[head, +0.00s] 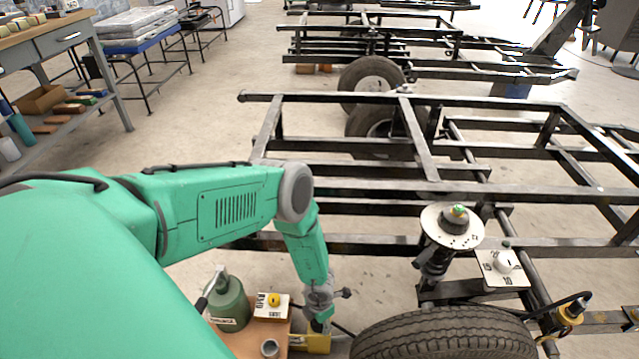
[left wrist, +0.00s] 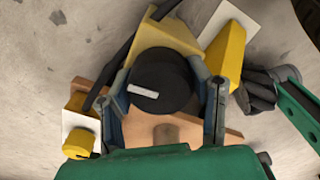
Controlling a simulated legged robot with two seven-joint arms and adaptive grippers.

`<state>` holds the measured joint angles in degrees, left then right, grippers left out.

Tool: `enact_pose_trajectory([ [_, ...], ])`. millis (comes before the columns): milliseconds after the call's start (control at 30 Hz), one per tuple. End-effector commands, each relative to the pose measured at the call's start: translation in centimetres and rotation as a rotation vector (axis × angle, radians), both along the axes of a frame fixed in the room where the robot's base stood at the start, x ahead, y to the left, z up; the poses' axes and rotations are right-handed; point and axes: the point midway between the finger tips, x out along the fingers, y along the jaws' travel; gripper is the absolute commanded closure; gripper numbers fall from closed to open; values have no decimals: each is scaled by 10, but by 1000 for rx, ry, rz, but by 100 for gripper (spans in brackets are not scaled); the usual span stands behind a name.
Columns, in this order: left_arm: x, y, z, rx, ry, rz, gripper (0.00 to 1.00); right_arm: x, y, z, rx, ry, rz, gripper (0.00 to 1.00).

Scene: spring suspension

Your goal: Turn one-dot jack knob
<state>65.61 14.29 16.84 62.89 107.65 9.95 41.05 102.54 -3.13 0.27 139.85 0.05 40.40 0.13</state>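My left gripper (head: 320,325) reaches down to a yellow jack-like body (head: 314,344) beside the wheel. In the left wrist view, its two fingers (left wrist: 166,95) stand on either side of a round black knob (left wrist: 165,82) with a white bar mark. A gap shows between the knob and the right finger, so the gripper looks open around it. Whether the fingers touch the left side is unclear. A yellow knob (head: 274,300) sits on a white labelled plate to the left; it also shows in the left wrist view (left wrist: 79,144). No single-dot mark is readable. My right gripper is not seen.
A green bottle jack (head: 230,305) stands left of the plate. A tyre (head: 445,338) lies close on the right. A white knob (head: 503,262) on a plate sits by the spring mount (head: 452,226). Black frame rails (head: 360,190) cross behind the arm.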

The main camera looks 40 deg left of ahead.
Motion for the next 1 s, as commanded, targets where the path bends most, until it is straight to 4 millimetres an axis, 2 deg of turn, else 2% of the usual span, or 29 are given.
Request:
enact_pose_trajectory([
  [467, 0, 1, 0, 1, 0, 69, 82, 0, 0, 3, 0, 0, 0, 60],
  [667, 0, 1, 1, 2, 0, 203, 82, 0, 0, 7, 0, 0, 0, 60],
  [1000, 0, 1, 1, 2, 0, 520, 82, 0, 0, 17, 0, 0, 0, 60],
])
